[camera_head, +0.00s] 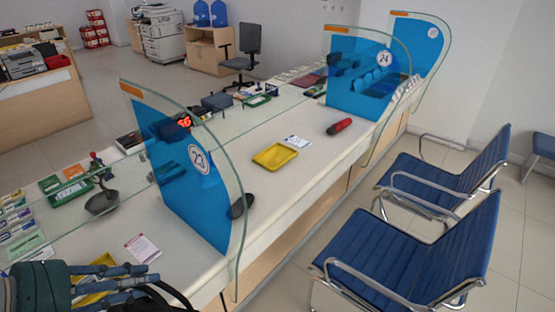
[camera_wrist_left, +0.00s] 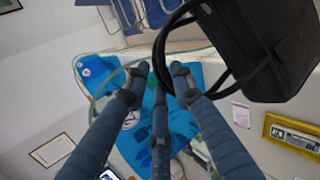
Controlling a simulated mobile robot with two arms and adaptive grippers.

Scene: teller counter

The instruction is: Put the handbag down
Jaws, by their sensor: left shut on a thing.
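The black handbag (camera_wrist_left: 268,50) shows in the left wrist view at the upper right, with its looped handle reaching to my fingers. My left gripper (camera_wrist_left: 155,78) is shut on the handle, and the bag hangs beside the fingers. In the head view my left gripper (camera_head: 148,280) is at the lower left, over the near part of the counter (camera_head: 185,262). Only a dark curved strap of the bag (camera_head: 176,294) shows there; the bag's body is out of that frame. My right gripper is not in view.
A glass divider with blue panel 23 (camera_head: 182,165) stands right of my gripper. A yellow tray (camera_head: 275,155), a red object (camera_head: 339,126) and a dark oval object (camera_head: 241,205) are on the counter. Blue chairs (camera_head: 410,248) stand in front. A leaflet (camera_head: 143,248) lies near my gripper.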

